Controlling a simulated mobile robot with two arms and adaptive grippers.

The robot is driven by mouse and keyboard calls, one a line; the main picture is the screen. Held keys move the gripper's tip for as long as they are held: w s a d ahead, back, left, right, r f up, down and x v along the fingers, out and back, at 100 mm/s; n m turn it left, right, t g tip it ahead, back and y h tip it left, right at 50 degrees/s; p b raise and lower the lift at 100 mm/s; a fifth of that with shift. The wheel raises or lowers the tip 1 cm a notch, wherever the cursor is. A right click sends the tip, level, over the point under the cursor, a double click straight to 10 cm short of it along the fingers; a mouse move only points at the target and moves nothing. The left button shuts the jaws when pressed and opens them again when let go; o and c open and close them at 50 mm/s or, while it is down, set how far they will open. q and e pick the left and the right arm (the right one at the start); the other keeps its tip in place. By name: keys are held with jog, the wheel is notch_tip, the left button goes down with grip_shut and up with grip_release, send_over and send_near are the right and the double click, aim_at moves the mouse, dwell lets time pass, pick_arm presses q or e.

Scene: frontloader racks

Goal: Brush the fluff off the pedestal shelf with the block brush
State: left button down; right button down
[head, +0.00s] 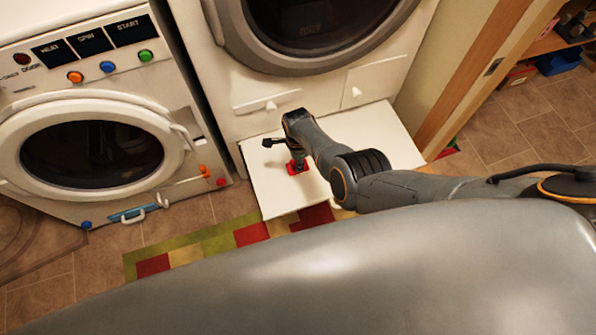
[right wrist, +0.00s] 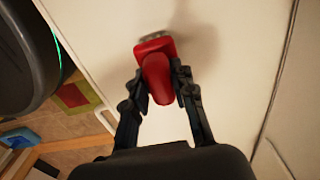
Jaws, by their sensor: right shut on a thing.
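The pedestal shelf (head: 274,197) is a white pulled-out surface under the right-hand machine in the head view. It fills much of the right wrist view (right wrist: 225,85). My right gripper (head: 296,162) is over the shelf's left part. In the right wrist view, my right gripper (right wrist: 159,82) is shut on the red handle of the block brush (right wrist: 158,72). The brush also shows as a small red shape in the head view (head: 298,168). A greyish patch (right wrist: 154,32) shows just beyond the brush; I cannot tell whether it is bristles or fluff. My left gripper is out of view.
A machine with coloured buttons (head: 180,95) stands left of the shelf. The other machine's round door (head: 310,30) overhangs behind. A wooden door frame (head: 480,75) is at right. A patchwork rug (head: 190,240) lies on the tiled floor in front.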

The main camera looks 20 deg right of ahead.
jog(key=shift+r, duration=0.1)
dwell(0.5)
jog(key=shift+r+p, duration=0.2)
jog(key=shift+p, duration=0.1)
dwell(0.3)
